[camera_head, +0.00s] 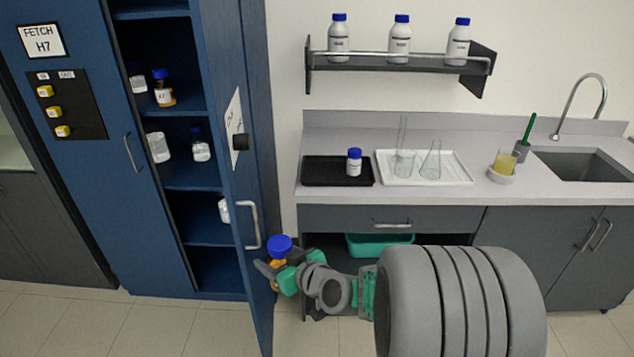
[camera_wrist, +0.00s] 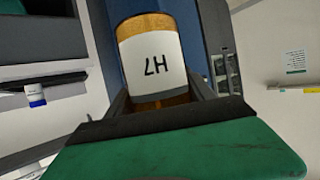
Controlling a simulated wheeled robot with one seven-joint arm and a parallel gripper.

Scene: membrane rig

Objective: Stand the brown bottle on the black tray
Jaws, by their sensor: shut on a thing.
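In the wrist view the brown bottle (camera_wrist: 150,22) shows amber glass and a white label reading H7 upside down, between the jaws of my gripper (camera_wrist: 160,105). In the head view it looks roughly upright, its body mostly hidden by the fingers. The black tray (camera_head: 322,172) lies on the left end of the counter, beyond and above my gripper in the picture. A small white bottle with a blue cap (camera_head: 354,163) stands on its right part.
A white tray (camera_head: 455,176) with glassware sits right of the black tray. A wall shelf (camera_head: 375,62) with three bottles hangs above. The open blue door (camera_head: 240,190) stands left of the counter. Another brown bottle (camera_head: 164,96) is in the cabinet. The black tray's left part is clear.

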